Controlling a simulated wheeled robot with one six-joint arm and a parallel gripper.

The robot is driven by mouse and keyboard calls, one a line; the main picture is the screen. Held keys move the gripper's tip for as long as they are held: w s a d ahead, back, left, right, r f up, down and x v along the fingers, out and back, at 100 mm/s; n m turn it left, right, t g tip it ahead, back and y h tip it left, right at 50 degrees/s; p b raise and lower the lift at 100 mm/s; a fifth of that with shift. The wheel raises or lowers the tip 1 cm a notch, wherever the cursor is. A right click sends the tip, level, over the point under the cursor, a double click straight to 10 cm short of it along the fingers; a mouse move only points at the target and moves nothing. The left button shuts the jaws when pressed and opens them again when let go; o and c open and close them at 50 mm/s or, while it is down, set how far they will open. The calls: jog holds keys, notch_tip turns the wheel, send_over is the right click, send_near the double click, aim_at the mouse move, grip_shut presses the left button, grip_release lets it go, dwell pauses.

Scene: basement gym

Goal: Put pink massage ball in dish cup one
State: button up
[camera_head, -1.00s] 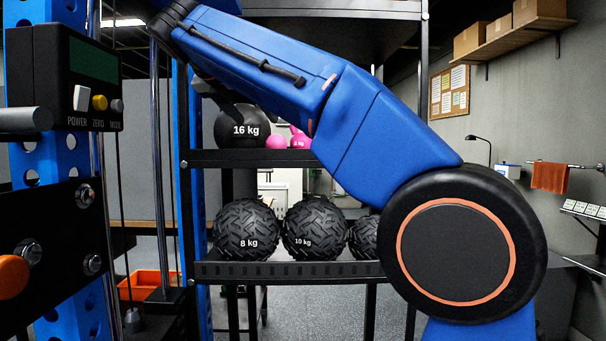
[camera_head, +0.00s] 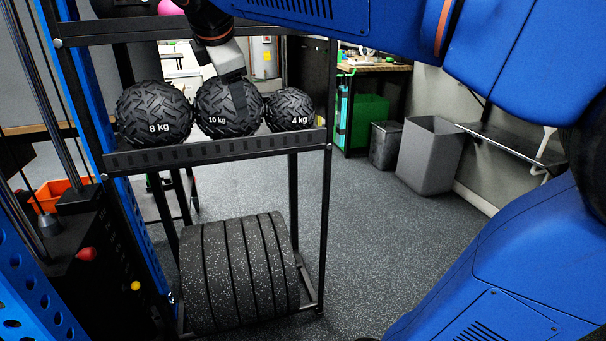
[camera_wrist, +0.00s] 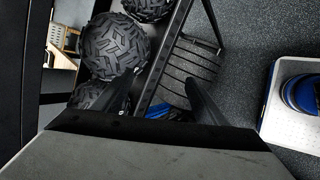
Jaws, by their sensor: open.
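The pink massage ball (camera_head: 170,7) shows only in part at the top edge of the head view, on the upper rack level, beside a dark ball. My gripper (camera_head: 240,98) points down in front of the lower shelf, near the 10 kg ball, and hides part of it. In the wrist view my gripper (camera_wrist: 160,98) has its two dark fingers apart with nothing held between them. The pink ball is not in the wrist view. I cannot make out dish cup one in any view.
The lower shelf (camera_head: 215,152) holds the 8 kg ball (camera_head: 153,112), the 10 kg ball (camera_head: 213,108) and the 4 kg ball (camera_head: 290,110). Ribbed dark plates (camera_head: 240,270) stand below. A grey bin (camera_head: 430,153) is at the right. Floor between is clear.

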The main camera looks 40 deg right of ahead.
jog(key=s+f+m+y, duration=0.1)
jog(key=s+f+m, duration=0.4)
jog(key=f, duration=0.5)
jog(key=s+d+f+m+g+y, duration=0.1)
jog(key=s+f+m, duration=0.5)
jog(key=s+f, duration=0.4)
jog(key=s+d+f+m+y, duration=0.1)
jog(key=s+f+m, duration=0.4)
jog(key=f, duration=0.7)
jog(key=shift+s+d+m+g+y, duration=0.15)
jog(key=shift+s+m+g+y, duration=0.35)
jog(key=shift+s, duration=0.7)
